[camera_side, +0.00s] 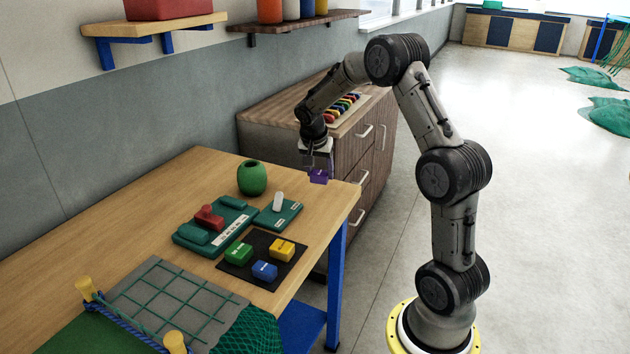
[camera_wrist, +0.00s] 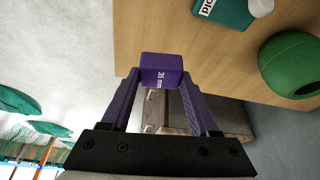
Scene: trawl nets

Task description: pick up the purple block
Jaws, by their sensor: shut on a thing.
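The purple block (camera_side: 319,176) is held in my gripper (camera_side: 318,164), above the table's far right corner in the side view. The block is clear of the black mat and appears to be in the air near the table edge.
A black mat (camera_side: 292,268) holds a green block (camera_side: 238,253), a yellow block (camera_side: 282,249) and a blue block (camera_side: 264,270). A green round pot (camera_side: 251,178) and teal trays (camera_side: 278,214) stand nearby. A wooden cabinet (camera_side: 275,133) stands behind the table.

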